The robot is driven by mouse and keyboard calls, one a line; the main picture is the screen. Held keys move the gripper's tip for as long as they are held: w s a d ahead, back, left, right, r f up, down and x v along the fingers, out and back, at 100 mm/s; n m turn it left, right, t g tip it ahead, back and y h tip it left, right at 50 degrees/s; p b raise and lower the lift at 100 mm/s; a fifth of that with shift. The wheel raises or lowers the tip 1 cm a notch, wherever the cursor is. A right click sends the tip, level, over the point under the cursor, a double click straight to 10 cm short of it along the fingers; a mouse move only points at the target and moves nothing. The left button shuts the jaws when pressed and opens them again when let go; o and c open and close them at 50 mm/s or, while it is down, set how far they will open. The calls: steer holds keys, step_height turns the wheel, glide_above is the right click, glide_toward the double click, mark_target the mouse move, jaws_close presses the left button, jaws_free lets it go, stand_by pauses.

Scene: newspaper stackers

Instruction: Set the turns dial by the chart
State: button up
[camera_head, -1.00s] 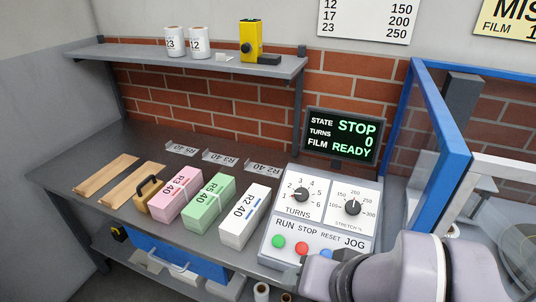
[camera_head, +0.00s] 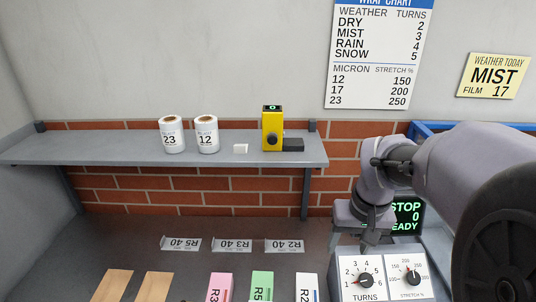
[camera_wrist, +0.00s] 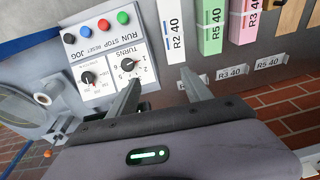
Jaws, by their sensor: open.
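The wrap chart (camera_head: 378,55) on the wall lists DRY 2, MIST 3, RAIN 4, SNOW 5. The weather card (camera_head: 494,76) reads MIST, FILM 17. My gripper (camera_head: 372,238) is open and empty, above and behind the turns dial, apart from it. In the wrist view, its fingers (camera_wrist: 162,76) point towards the panel and one finger partly covers the turns dial.
The stretch dial (camera_head: 411,278) sits right of the turns dial. My arm partly hides the display (camera_head: 406,215), which shows STOP, 0, READY. The shelf (camera_head: 110,150) holds two rolls and a yellow device (camera_head: 272,130). Boxes stand left of the panel; coloured buttons (camera_wrist: 103,24) show in the wrist view.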

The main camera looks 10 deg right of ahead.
steer(key=r+g+p, duration=0.1)
steer(key=p, duration=0.3)
glide_above(367, 278)
steer(key=a, duration=0.4)
steer(key=d+f+g+p, duration=0.1)
steer(key=d+f+p, duration=0.1)
steer(key=d, duration=0.2)
step_height(367, 278, down, 17)
steer(key=b, duration=0.5)
steer(key=shift+f+b, duration=0.1)
steer(key=shift+b, duration=0.2)
steer(key=shift+a, duration=0.1)
jaws_close()
